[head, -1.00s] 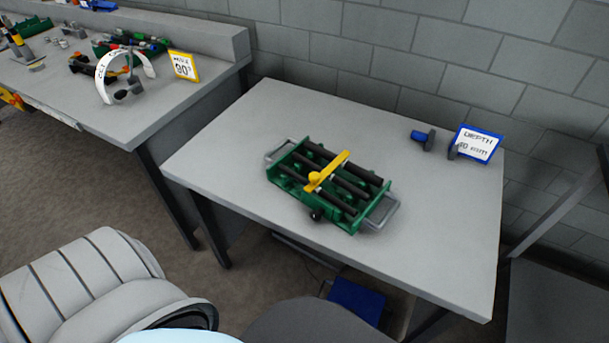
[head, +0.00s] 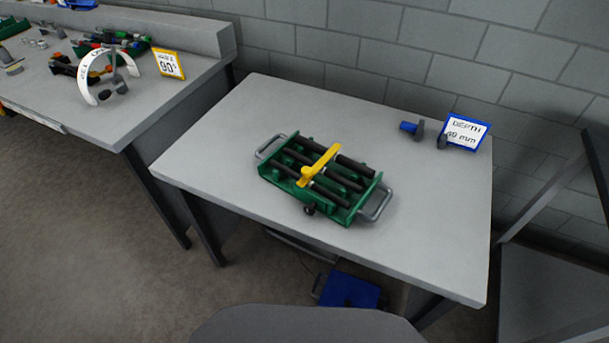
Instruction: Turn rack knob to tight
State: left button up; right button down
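A green rack (head: 271,171) with grey handles at both ends lies on the grey table (head: 215,150). Several black rods (head: 338,181) lie in it side by side. A yellow bar (head: 325,160) crosses over the rods. A small black knob (head: 309,209) sticks out from the rack's near side. Its tight or loose setting is too small to read. Neither of my grippers is in view.
A blue-framed sign (head: 466,133) reading "DEPTH", with a small blue and grey tool (head: 411,129) beside it, stands at the table's back right. Another bench (head: 110,115) with parts and a yellow-framed sign (head: 168,63) is at left. The table around the rack is clear.

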aim_at(308, 208)
jog(key=u, duration=1.55)
jog(key=k, duration=0.7)
jog(key=z, duration=1.1)
jog(key=i, duration=0.5)
jog(key=u, duration=0.05)
